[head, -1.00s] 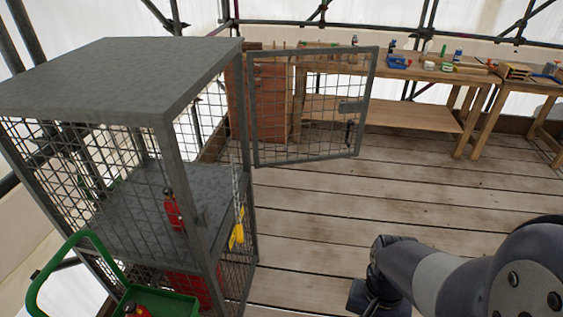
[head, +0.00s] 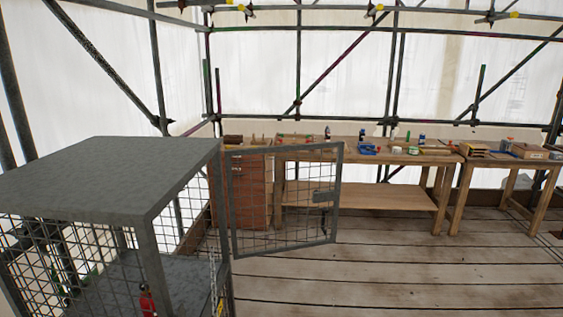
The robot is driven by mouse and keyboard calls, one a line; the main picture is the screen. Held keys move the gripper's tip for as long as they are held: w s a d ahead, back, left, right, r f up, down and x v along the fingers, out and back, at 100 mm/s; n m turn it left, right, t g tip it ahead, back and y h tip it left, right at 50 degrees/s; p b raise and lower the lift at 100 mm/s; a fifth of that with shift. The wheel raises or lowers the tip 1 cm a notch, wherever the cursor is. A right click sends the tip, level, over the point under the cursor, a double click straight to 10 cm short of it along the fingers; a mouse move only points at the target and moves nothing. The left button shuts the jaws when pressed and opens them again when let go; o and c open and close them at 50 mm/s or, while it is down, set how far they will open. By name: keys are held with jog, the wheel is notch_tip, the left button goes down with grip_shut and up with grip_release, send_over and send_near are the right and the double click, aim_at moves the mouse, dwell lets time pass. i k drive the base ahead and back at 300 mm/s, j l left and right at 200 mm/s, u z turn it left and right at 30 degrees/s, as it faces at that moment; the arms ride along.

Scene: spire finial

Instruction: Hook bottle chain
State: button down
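A grey mesh cage (head: 115,180) stands at the left, with its mesh door (head: 332,220) swung open to the right. A small red bottle (head: 147,301) stands inside on the grey shelf (head: 187,285), cut off by the bottom edge. Part of what looks like the chain (head: 213,283) hangs at the cage's right front side; its lower end is hardly visible at the bottom edge. My gripper and arm are out of view.
A wooden workbench (head: 370,152) with tools and small containers stands along the back, with another bench (head: 510,160) at the right. A reddish-brown drawer cabinet (head: 255,190) stands behind the door. The plank floor (head: 400,280) is clear.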

aim_at(216, 314)
jog(key=i+z, duration=0.15)
jog(key=i+j+u, duration=0.1)
jog(key=i+j, duration=0.4)
jog(key=i, duration=0.15)
